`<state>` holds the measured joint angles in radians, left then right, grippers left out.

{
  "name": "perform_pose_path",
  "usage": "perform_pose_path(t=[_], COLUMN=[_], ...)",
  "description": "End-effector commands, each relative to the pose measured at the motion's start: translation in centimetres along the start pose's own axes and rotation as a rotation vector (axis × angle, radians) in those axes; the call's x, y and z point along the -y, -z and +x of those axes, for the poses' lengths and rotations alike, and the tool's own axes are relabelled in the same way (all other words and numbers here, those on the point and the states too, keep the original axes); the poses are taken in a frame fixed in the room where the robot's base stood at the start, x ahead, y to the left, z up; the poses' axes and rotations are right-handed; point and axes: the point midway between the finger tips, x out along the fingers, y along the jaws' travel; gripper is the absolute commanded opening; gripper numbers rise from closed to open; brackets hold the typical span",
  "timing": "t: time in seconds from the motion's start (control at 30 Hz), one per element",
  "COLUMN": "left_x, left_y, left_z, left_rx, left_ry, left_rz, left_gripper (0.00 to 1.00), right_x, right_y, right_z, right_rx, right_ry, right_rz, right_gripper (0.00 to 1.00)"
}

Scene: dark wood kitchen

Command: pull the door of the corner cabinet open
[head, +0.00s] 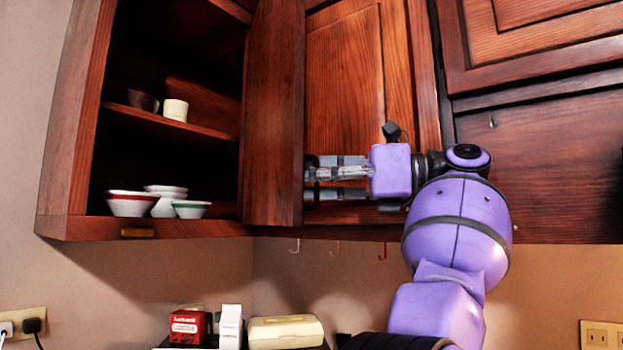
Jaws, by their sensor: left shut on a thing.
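The corner cabinet (68,130) hangs on the wall at the left, and its dark inside shows. Its wooden door (274,120) stands swung out from the opening, seen nearly edge-on. My left gripper (318,178) is at the right-hand face of this door, low down, with its fingers pointing left and touching or nearly touching it. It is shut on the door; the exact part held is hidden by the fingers. My right gripper is not in view.
Bowls (132,204) stand on the cabinet's lower shelf, and a cream cup (175,109) and a dark cup (141,100) on the upper one. More wall cabinets (540,140) are at the right. Boxes (286,331) stand below. Small hooks (382,251) hang under the cabinets.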

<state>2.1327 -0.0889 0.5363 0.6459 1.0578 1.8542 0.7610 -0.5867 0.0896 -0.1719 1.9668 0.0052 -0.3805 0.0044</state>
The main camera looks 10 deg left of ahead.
Motion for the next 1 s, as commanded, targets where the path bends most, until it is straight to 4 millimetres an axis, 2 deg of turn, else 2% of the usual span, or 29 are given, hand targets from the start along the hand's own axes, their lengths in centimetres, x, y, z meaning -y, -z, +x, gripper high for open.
perform_pose_path(t=[0.2,0.23,0.37,1.0], left_x=[-0.06,-0.06,-0.05,-0.19], left_y=[0.21,0.22,0.18,0.06], left_z=[-0.15,-0.15,-0.12,0.12], left_rx=[-0.005,-0.005,-0.004,-0.002], left_ry=[-0.001,-0.001,-0.001,-0.001], left_rz=[0.003,0.003,0.003,0.001], left_gripper=[0.00,0.10,0.27,0.27], right_x=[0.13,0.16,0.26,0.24], right_y=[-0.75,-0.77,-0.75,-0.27], right_z=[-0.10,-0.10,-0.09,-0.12], right_rx=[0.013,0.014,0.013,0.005], right_ry=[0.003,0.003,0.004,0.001], right_rz=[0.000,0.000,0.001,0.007], right_gripper=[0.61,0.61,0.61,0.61])
